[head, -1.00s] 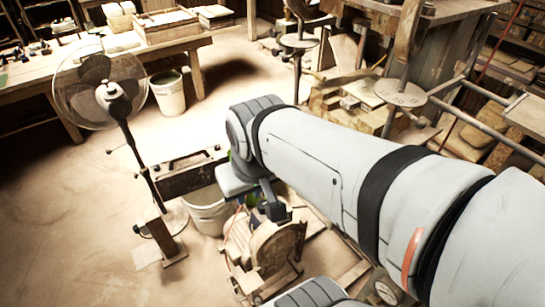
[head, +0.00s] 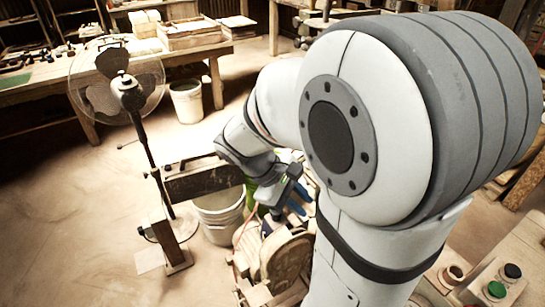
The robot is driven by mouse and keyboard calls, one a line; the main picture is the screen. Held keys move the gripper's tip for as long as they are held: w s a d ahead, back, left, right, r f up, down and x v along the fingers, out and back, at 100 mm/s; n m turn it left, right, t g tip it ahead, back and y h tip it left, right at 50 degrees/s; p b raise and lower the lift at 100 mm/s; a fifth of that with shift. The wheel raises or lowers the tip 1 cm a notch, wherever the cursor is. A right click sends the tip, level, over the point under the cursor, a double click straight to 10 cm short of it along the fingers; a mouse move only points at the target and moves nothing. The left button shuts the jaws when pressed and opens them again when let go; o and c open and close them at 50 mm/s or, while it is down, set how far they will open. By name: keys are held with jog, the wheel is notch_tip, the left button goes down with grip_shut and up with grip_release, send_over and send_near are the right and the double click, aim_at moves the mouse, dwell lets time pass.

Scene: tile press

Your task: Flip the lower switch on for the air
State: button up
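No switch can be made out for certain in the head view. At the bottom right, a pale panel (head: 522,286) carries a green round button (head: 497,289) and a black round button (head: 512,271). My gripper (head: 297,197) is near the middle of the view, above the wooden machine parts and to the right of the white bucket. It is small and partly covered by my own arm, so its opening cannot be told. My arm hides much of the centre and right, including whatever stands behind it.
A pedestal fan (head: 127,92) stands at the left beside a wooden post. A white bucket (head: 219,213) sits under a dark beam (head: 203,178). Wooden press parts (head: 285,262) fill the lower middle. A workbench (head: 60,75) runs along the back. The left floor is clear.

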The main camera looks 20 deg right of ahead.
jog(key=w+d+f+n+h+b, duration=0.5)
jog(key=w+f+h+b, duration=0.1)
jog(key=f, duration=0.4)
jog(key=w+d+f+n+h+b, duration=0.45)
jog(key=w+f+n+b, duration=0.2)
jog(key=f, duration=0.35)
jog(key=shift+m+h, duration=0.25)
jog(key=shift+m, duration=0.1)
jog(key=d, duration=0.4)
jog(key=s+d+b, duration=0.1)
jog(key=d, duration=0.2)
jog(key=shift+d+r, duration=0.1)
jog(key=shift+r, duration=0.05)
jog(key=shift+c, duration=0.3)
grip_shut()
